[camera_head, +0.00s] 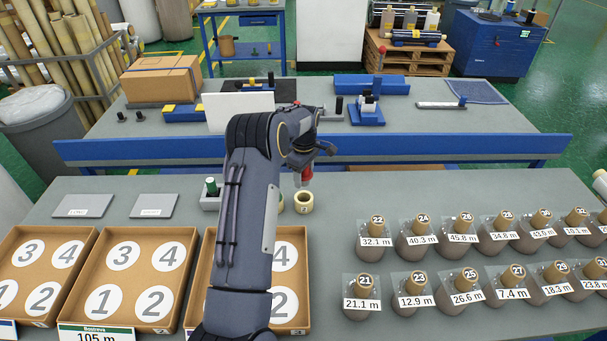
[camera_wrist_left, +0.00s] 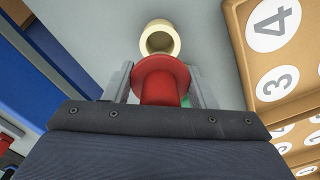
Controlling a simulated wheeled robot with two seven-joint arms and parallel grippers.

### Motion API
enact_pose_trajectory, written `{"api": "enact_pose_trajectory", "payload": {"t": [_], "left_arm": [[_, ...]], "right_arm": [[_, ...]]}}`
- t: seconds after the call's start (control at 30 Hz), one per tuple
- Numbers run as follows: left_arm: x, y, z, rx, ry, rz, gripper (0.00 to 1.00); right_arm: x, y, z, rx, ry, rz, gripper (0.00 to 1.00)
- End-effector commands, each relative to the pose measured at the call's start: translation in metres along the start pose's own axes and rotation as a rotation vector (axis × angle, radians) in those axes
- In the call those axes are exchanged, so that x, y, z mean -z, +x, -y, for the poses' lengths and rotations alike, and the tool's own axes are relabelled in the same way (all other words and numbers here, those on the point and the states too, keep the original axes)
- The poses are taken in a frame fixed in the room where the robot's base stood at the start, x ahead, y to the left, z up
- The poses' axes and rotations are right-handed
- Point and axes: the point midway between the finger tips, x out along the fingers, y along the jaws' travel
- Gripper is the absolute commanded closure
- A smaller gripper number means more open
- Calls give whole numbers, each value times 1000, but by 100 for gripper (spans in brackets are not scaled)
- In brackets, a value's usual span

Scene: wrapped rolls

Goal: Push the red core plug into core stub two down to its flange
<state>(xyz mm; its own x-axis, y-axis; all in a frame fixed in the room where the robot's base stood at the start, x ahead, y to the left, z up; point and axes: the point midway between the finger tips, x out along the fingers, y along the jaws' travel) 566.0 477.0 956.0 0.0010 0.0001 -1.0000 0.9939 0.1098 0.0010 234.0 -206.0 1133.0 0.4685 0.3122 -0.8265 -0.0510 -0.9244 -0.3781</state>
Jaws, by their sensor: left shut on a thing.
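My left gripper (camera_head: 305,162) is shut on the red core plug (camera_head: 306,175). In the left wrist view the plug's round flange (camera_wrist_left: 160,68) sits between the two fingers (camera_wrist_left: 160,85). A short cream core stub (camera_head: 303,203) marked with a number, too small to read surely, stands on the table just below the plug in the head view. The open mouth of a stub (camera_wrist_left: 159,40) shows beyond the plug in the left wrist view, and the plug is apart from it. Another stub (camera_head: 281,204) is mostly hidden behind my left arm. My right gripper is out of view.
A green plug (camera_head: 212,185) stands in a grey holder left of my arm. Numbered brown trays (camera_head: 75,234) lie at the front left, one partly behind my arm. Several wrapped rolls (camera_head: 376,240) with length labels fill the right side. A blue-edged bench (camera_head: 420,147) runs behind.

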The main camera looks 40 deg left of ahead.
Motion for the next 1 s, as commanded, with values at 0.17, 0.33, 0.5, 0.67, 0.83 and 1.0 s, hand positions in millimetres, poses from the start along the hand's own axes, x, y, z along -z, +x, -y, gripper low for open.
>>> {"api": "enact_pose_trajectory", "payload": {"t": [0.17,0.33,0.5,0.67,0.83,1.0], "left_arm": [[1,14,0,1,-1,0,71],[0,31,1,2,-1,-1,71],[0,48,1,2,-1,0,71],[0,65,0,0,-1,0,71],[0,77,0,1,0,-1,71],[0,81,0,1,0,0,71]], "right_arm": [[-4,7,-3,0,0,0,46],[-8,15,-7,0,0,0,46],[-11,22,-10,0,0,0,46],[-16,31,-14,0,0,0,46],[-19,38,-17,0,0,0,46],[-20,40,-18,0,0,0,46]]}}
